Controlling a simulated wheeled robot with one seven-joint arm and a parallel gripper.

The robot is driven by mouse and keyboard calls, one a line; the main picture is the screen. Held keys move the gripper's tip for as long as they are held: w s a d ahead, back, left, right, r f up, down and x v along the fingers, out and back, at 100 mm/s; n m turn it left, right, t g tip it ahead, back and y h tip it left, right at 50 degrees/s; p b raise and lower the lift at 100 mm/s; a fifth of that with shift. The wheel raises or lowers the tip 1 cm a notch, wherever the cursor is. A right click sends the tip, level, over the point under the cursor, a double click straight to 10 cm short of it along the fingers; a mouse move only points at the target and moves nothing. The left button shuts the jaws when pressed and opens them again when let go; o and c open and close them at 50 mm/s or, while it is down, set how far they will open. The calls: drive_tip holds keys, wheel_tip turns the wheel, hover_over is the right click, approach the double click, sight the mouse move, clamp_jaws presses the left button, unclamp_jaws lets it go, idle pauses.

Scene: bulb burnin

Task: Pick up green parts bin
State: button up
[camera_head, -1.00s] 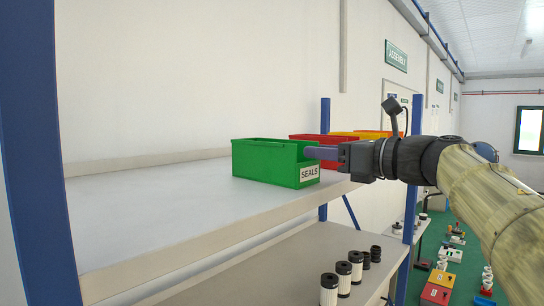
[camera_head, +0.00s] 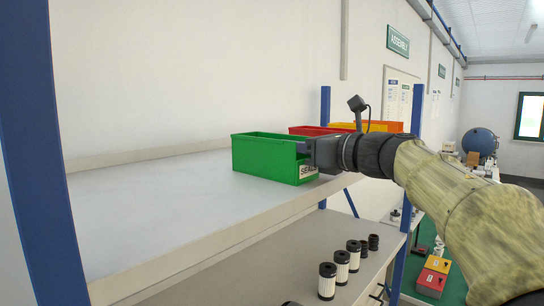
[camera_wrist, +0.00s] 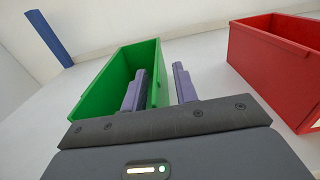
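The green parts bin (camera_head: 262,158) with a white SEALS label stands upright on the upper shelf (camera_head: 150,210) in the head view. My gripper (camera_head: 303,147) is at the bin's right end and covers part of the label. In the wrist view, the green bin (camera_wrist: 105,87) looks empty where its inside shows. My gripper (camera_wrist: 159,70) is open there. Its left finger is over the inside of the bin and its right finger is outside, with the bin's right wall between them. A gap shows beside the right finger.
A red bin (camera_wrist: 275,55) stands to the right of the green bin, with a gap between. A yellow-orange bin (camera_head: 370,126) is beyond it. Blue posts (camera_head: 40,150) frame the shelf. Several black-and-white cylinders (camera_head: 341,268) stand on the lower shelf. The upper shelf left of the green bin is clear.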

idle(0.3)
clamp_jaws()
drive_tip(key=shift+r, duration=0.15)
drive_tip(key=shift+r, duration=0.5)
drive_tip(key=shift+s+d+r+b, duration=0.1)
drive_tip(key=shift+d+r+b, duration=0.1)
drive_tip(key=shift+r+b, duration=0.25)
drive_tip(key=shift+s+d+r+b, duration=0.1)
drive_tip(key=shift+d+r+b, duration=0.15)
drive_tip(key=shift+r, duration=0.25)
drive_tip(key=b+v, duration=0.6)
drive_tip(key=v, duration=1.1)
drive_tip(key=shift+s+r, duration=0.1)
drive_tip(key=shift+s, duration=0.05)
